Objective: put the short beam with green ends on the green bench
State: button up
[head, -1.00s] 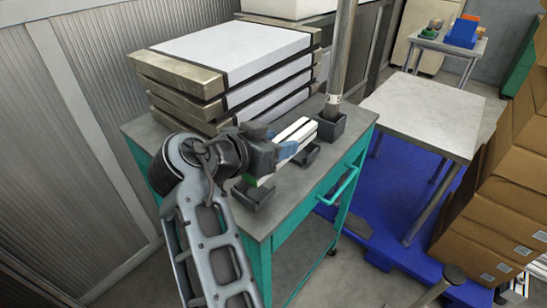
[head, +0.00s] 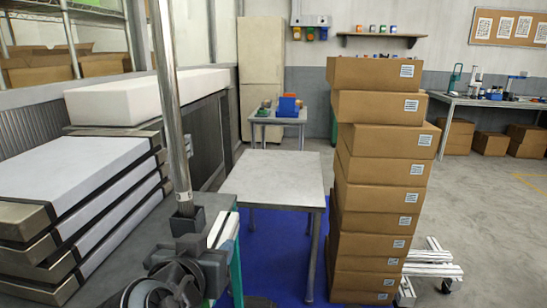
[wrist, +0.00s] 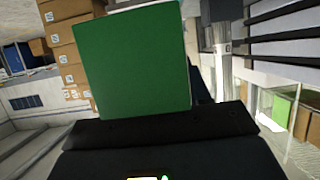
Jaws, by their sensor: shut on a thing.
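The short beam is held in my gripper (head: 205,258). Its white side (head: 224,230) shows just beyond the gripper in the head view. In the wrist view one flat green end (wrist: 138,62) faces the camera above the black gripper body. The jaws are shut on the beam; the fingertips are mostly hidden. The beam is beside the dark socket at the foot of a metal post; I cannot tell whether it touches the support under it. The teal-green framed bench (head: 237,277) stands under this area, only partly in view. No other green bench is clear.
A metal post (head: 172,100) rises at the left by stacked slabs (head: 75,190). A grey-topped table (head: 270,180) stands ahead on a blue floor area. A tall stack of cardboard boxes (head: 380,180) stands to its right. A small table (head: 278,117) holding items is farther back.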

jog(key=w+d+f, duration=0.2)
jog(key=d+f, duration=0.7)
jog(key=f, duration=0.3)
jog(key=s+d+f, duration=0.5)
jog(key=d+f, duration=0.4)
jog(key=d, duration=0.3)
jog(key=s+d+f, duration=0.4)
jog(key=d+f, duration=0.5)
jog(key=d, duration=0.4)
jog(key=w+a+r+y, duration=0.1)
jog(key=w+a+r, duration=0.3)
jog(key=a+r, duration=0.55)
jog(key=w+a+r, duration=0.5)
jog(key=a+r, duration=0.1)
jog(key=a, duration=0.6)
jog(key=s+a+r, duration=0.1)
jog(key=a+r, duration=0.6)
jog(key=r, duration=0.2)
jog(key=s+a+r+h, duration=0.1)
jog(key=s+a+r, duration=0.1)
jog(key=a+r, duration=0.6)
notch_tip(320, 180, up, 2)
jog(key=shift+s, duration=0.3)
jog(key=shift+a, duration=0.15)
